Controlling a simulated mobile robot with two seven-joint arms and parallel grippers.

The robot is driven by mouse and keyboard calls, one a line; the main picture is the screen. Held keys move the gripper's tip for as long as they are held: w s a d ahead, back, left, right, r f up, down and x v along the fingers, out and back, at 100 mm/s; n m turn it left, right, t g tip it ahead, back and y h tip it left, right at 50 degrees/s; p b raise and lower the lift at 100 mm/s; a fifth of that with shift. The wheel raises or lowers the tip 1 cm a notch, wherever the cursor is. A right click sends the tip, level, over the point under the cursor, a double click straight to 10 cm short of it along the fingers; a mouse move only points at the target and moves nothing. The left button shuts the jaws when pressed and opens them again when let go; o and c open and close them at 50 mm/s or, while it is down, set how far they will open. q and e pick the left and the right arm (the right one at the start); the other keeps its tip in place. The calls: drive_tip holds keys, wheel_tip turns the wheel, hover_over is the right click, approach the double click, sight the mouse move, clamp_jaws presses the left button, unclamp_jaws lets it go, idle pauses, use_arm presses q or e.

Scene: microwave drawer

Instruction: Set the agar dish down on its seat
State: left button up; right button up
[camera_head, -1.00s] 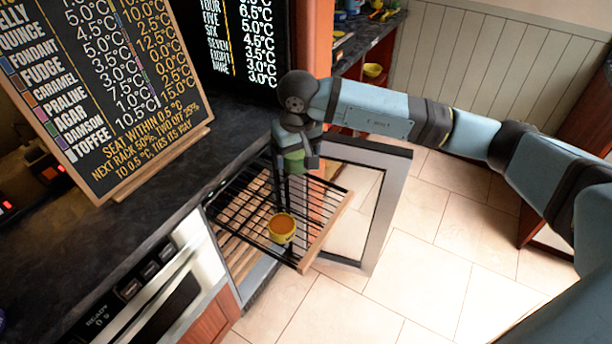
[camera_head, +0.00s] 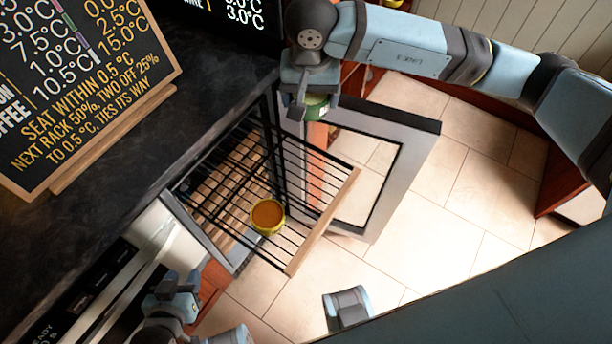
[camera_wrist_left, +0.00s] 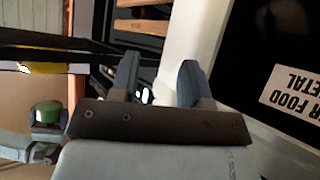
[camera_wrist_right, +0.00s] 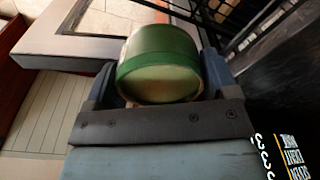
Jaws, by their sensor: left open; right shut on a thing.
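A green round dish (camera_head: 316,101), which I take to be the agar dish, is held by my right gripper (camera_head: 310,106). In the right wrist view this dish (camera_wrist_right: 158,68) sits between the two fingers. My left gripper (camera_head: 178,282) is open and empty, low at the left near the oven front. The left wrist view shows its fingers (camera_wrist_left: 160,78) apart.
A yellow dish with orange contents (camera_head: 267,215) stands on the rack. An open glass-fronted door (camera_head: 402,180) stands right of the rack. A dark counter (camera_head: 150,145) with a chalkboard (camera_head: 95,95) lies at the left. Bare rack shows beyond the yellow dish.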

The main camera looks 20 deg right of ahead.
drive_tip(key=shift+s+a+f+m, duration=0.35)
drive_tip(key=shift+s+a+m, duration=0.05)
drive_tip(key=shift+s+a, duration=0.15)
drive_tip(key=shift+s+a+f+b, duration=0.15)
drive_tip(key=shift+s+f+b, duration=0.05)
drive_tip(key=shift+s+b, duration=0.15)
hover_over(306, 173)
drive_tip(key=f, duration=1.4)
drive_tip(key=shift+s+a+f, duration=0.15)
drive_tip(key=shift+s+f, duration=0.1)
drive_tip(key=shift+f, duration=0.05)
drive_tip(key=shift+f+b, duration=0.35)
drive_tip(key=shift+f, duration=2.05)
drive_tip(key=shift+f, duration=0.1)
drive_tip(key=shift+f+b, duration=0.15)
drive_tip(key=shift+b, duration=0.15)
drive_tip(key=o, duration=1)
